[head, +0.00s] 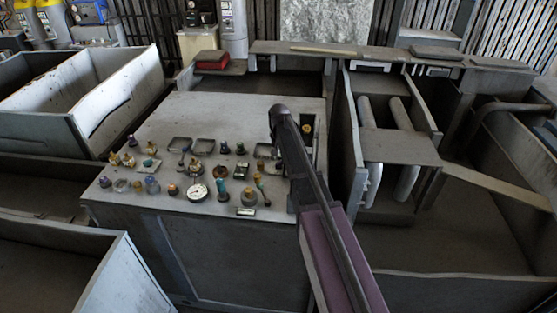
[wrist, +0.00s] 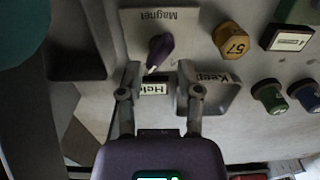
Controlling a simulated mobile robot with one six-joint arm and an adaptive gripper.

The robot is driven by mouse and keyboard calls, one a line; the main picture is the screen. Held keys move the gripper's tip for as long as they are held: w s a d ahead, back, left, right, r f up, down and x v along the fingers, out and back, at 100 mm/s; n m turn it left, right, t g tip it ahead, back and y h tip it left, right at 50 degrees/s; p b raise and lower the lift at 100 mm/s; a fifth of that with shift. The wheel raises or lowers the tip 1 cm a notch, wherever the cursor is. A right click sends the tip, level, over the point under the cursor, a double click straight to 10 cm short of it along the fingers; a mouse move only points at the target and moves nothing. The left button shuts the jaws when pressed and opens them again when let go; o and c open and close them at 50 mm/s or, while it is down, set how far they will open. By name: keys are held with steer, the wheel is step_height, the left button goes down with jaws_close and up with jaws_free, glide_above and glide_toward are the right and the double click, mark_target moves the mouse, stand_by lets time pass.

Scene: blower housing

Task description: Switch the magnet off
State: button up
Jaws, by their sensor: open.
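In the wrist view the magnet switch is a dark purple knob (wrist: 160,48) on a light plate marked "Magnet", which appears upside down. The knob's white pointer tip points down and slightly left, toward a small lit window reading "Held" (wrist: 153,88). My gripper (wrist: 158,78) is open, its two grey fingers on either side of that window, with the knob just beyond the fingertips. Nothing is between the fingers except the view of the panel. In the head view my arm crosses the control panel (head: 240,115), and I cannot make out the gripper or the magnet knob.
A shallow tray marked "Keep" (wrist: 218,98) lies beside the right finger. A brass knob marked 57 (wrist: 231,40), a green knob (wrist: 269,96) and a blue knob (wrist: 304,94) stand farther right. A dial gauge (head: 197,192) and several small controls crowd the panel's front.

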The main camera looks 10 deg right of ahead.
steer(key=m, duration=0.7)
steer(key=shift+f+b, duration=0.7)
steer(key=shift+f, duration=0.05)
jaws_close()
